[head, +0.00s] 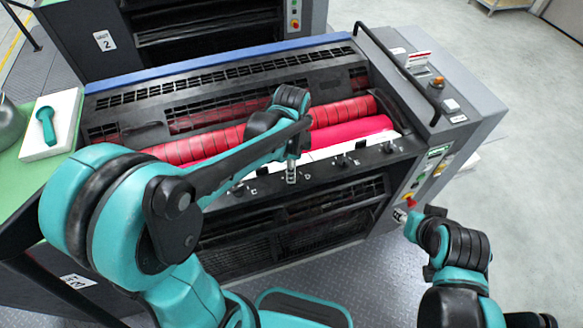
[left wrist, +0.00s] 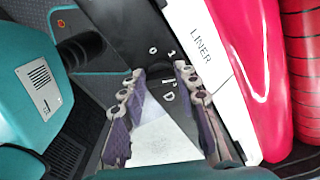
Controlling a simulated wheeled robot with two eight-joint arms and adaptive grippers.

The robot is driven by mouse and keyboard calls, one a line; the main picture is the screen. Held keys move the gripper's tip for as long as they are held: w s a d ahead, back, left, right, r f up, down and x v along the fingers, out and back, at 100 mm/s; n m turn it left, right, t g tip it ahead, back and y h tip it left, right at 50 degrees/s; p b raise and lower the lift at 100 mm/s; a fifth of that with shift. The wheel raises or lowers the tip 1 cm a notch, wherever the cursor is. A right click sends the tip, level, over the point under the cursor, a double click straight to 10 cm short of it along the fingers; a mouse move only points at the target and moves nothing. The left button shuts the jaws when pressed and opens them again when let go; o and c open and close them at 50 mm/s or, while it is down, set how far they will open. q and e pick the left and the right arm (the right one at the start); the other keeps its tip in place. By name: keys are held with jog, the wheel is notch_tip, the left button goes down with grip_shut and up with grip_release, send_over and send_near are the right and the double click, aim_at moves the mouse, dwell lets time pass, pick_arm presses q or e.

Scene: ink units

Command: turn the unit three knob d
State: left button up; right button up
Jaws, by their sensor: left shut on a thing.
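The front printing unit (head: 225,85) has a row of small black knobs along its dark front bar, with letters beside them. My left gripper (head: 291,172) points down onto this bar at the letter D, between the C knob (head: 238,189) and another knob (head: 341,160) to the right. It is shut on knob d, which the fingers hide in the head view. In the left wrist view the two fingers (left wrist: 160,92) stand on either side of the letter D, with marks 0 and 1 beyond them. The knob's angle cannot be told.
Red rollers (head: 345,112) lie just behind the knob bar. A black handrail (head: 400,70) and a side console (head: 440,95) stand at the right. A green table (head: 22,172) with a white tray (head: 65,110) is at the left. Open floor lies at the right.

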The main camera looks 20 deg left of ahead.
pick_arm(q)
jog(key=n, duration=0.4)
jog(key=shift+s+n+p, duration=0.1)
jog(key=shift+n+p, duration=0.2)
jog(key=shift+n, duration=0.1)
jog(key=n, duration=0.4)
jog(key=shift+d+n, duration=0.1)
jog(key=shift+n, duration=0.2)
jog(key=n, duration=0.5)
jog(key=shift+d+p, duration=0.1)
jog(key=shift+p, duration=0.25)
jog(key=n, duration=0.4)
jog(key=shift+n, duration=0.3)
jog(key=o, duration=1.2)
jog(key=shift+c, duration=0.2)
